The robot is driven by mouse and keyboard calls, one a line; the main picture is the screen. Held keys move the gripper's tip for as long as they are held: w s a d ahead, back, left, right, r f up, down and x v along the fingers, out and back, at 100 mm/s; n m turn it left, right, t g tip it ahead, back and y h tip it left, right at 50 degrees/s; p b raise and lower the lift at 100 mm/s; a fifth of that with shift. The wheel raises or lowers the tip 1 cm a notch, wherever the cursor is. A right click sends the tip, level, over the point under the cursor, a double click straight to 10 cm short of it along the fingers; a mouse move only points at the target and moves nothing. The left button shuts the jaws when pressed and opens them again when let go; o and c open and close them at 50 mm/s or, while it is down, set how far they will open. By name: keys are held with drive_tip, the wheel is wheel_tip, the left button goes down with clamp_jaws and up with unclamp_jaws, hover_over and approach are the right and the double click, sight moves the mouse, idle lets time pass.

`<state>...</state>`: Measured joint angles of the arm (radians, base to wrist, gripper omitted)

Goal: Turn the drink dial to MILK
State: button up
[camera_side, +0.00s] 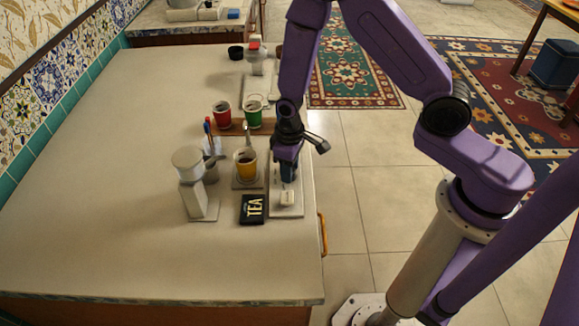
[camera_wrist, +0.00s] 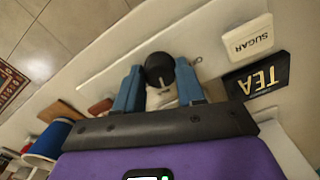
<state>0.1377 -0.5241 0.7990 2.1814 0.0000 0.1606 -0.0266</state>
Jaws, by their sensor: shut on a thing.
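My gripper (camera_wrist: 160,76) has its two blue fingers on either side of a round black knob, the drink dial (camera_wrist: 160,66), and is shut on it. The dial stands on a pale flat panel (camera_wrist: 120,52). No MILK mark can be read. In the side view my gripper (camera_side: 288,172) points down over the panel (camera_side: 286,211) near the counter's right edge, and hides the dial there.
A yellow cup (camera_side: 246,163), a red cup (camera_side: 222,114), a green cup (camera_side: 253,114) and a white stand (camera_side: 194,196) are close by. The counter's left side is clear.

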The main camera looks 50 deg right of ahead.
drive_tip(key=shift+m, duration=1.1)
drive_tip(key=shift+s, duration=0.1)
drive_tip(key=o, duration=1)
drive_tip(key=shift+o, duration=0.2)
wheel_tip(320, 180, up, 18)
drive_tip(key=shift+f, duration=0.25)
